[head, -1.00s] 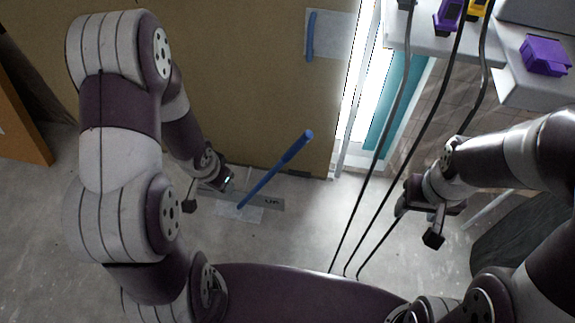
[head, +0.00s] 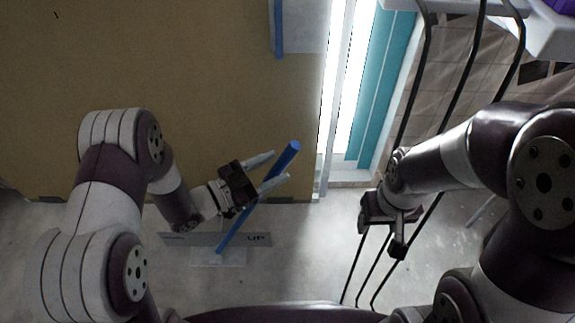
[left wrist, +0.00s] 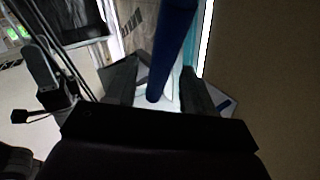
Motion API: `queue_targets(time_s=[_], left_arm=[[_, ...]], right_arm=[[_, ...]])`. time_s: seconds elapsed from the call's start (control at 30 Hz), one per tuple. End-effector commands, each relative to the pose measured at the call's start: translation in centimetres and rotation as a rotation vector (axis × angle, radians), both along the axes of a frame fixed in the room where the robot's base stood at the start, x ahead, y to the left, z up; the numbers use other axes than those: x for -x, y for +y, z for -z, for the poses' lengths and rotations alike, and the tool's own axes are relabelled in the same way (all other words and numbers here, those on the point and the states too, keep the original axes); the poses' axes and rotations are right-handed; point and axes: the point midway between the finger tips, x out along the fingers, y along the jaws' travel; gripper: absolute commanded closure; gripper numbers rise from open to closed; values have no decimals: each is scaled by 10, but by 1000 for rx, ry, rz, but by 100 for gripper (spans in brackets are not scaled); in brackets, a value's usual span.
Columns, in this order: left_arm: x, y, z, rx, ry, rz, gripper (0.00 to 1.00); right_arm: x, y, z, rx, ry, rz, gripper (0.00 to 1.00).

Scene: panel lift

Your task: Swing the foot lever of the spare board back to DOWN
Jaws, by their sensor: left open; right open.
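The blue foot lever (head: 236,226) rises from a grey plate (head: 214,240) on the floor and leans up to the right, towards the side of the plate marked "UP". Behind it stands the large tan board (head: 150,70). My left gripper (head: 275,168) is open, its two pale fingers pointing right on either side of the lever's upper part in the head view. In the left wrist view the blue lever (left wrist: 173,45) shows between the dark fingers; I cannot tell if they touch it. My right gripper (head: 383,235) hangs open and empty at the right, away from the lever.
Dark cables (head: 408,100) run down at the right, beside my right arm. A bright window opening with a teal strip (head: 375,90) lies right of the board. A blue handle (head: 278,28) is on a pale patch of the board. Bare floor surrounds the lever plate.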

Motion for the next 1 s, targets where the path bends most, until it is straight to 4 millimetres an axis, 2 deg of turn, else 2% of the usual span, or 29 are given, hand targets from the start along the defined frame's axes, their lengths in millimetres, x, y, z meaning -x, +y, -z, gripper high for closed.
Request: queue_targets(time_s=[0.03,0.23,0.6,0.63,0.7,0.8,1.0], left_arm=[[-5,-9,5,-2,-3,4,47],[-20,-33,3,-2,1,1,47],[-25,-40,0,-2,2,-3,47],[-25,-40,0,-2,2,-3,50],[-25,-39,0,-2,2,-3,73],[-25,-40,0,-2,2,-2,100],[-26,-39,-1,3,2,-2,100]], right_arm=[[0,0,9,0,0,0,42],[0,0,18,0,0,0,42],[0,0,19,0,0,0,42],[0,0,19,0,0,0,42],[0,0,19,0,0,0,42],[0,0,19,0,0,0,42],[0,0,19,0,0,0,42]])
